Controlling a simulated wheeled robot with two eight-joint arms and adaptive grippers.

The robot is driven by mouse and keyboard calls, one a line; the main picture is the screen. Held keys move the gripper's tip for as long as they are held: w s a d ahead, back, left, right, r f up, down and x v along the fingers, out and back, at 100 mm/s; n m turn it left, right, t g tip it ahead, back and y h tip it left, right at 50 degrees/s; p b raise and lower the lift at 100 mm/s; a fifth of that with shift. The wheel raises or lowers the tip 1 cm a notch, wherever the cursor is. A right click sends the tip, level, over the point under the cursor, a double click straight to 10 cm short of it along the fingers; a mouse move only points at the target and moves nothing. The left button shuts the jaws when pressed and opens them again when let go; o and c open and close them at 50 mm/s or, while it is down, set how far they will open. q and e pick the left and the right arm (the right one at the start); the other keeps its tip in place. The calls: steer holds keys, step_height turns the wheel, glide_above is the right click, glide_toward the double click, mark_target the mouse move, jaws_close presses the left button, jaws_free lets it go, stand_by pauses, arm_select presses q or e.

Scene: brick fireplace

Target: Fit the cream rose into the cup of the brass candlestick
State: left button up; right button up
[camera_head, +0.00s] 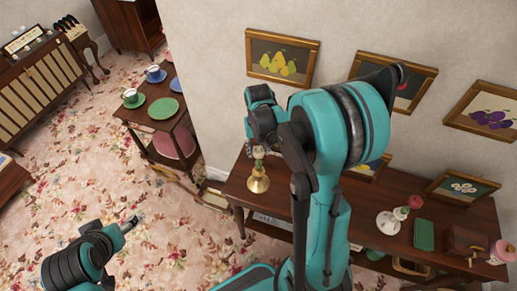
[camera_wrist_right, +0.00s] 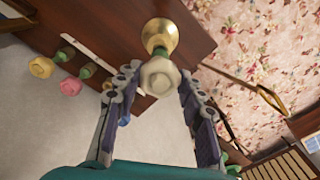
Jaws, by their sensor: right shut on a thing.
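The brass candlestick (camera_head: 259,181) stands upright near the left end of the dark wooden sideboard. It also shows in the right wrist view (camera_wrist_right: 160,28). The cream rose (camera_wrist_right: 160,77) is between the fingers of my right gripper (camera_wrist_right: 159,76), its bloom toward the camera and its green stem pointing at the candlestick. In the head view the rose (camera_head: 258,152) is just above the candlestick; I cannot tell whether the stem is inside the cup. My right gripper (camera_head: 257,141) is shut on the rose. My left gripper (camera_head: 130,223) is low at the left, away from the sideboard; its jaws are unclear.
A white holder (camera_head: 389,222), a green book (camera_head: 424,235) and a brown box (camera_head: 465,240) are on the right of the sideboard. Framed pictures (camera_head: 283,55) hang behind. A small table (camera_head: 150,115) with cups and plates stands at left.

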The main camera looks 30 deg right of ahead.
steer(key=shift+f+b, duration=1.05)
steer(key=shift+f, duration=0.2)
steer(key=o, duration=1)
steer(key=shift+o, duration=0.2)
step_height(320, 180, up, 12)
steer(key=shift+r, duration=0.1)
steer(key=s+a+f+n+t+b, duration=0.3)
steer(key=s+a+f+t+b, duration=0.4)
steer(key=s+a+f+b, duration=0.3)
steer(key=shift+s+a+f+n+b, duration=0.35)
steer(key=shift+s+f+b, duration=0.2)
steer(key=shift+b, duration=0.5)
